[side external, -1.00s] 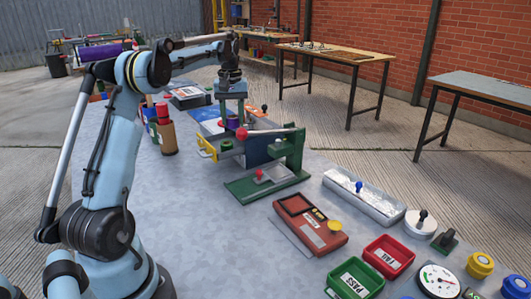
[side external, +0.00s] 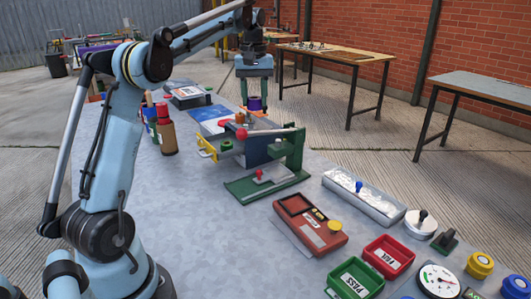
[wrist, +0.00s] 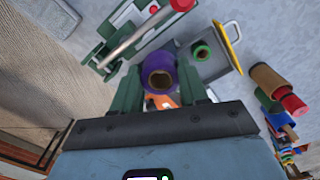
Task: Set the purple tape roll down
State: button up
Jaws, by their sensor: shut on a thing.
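The purple tape roll (wrist: 159,72) is held between the two green fingers of my gripper (wrist: 160,90) in the wrist view, its brown core facing the camera. The roll is above the far side of the table, behind the green press-like fixture (side external: 268,185). An orange thing (wrist: 160,101) shows just behind the roll in the wrist view. I cannot tell how high the roll is above the surface.
The fixture with its long lever (side external: 270,132) stands in front of the gripper. A brown pot with red-capped items (side external: 167,138) is to the left. A blue sheet (side external: 210,113) lies nearby.

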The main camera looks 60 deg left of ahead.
jog(key=s+d, duration=0.3)
jog(key=d, duration=1.2)
jog(key=s+d, duration=0.2)
jog(key=d, duration=1.4)
send_over(296, 205)
jog(key=shift+m, duration=0.4)
notch_tip(296, 205, down, 16)
jog(key=shift+f, duration=2.05)
jog(key=shift+f, duration=0.2)
jog(key=o, duration=1.1)
jog(key=shift+r, duration=0.15)
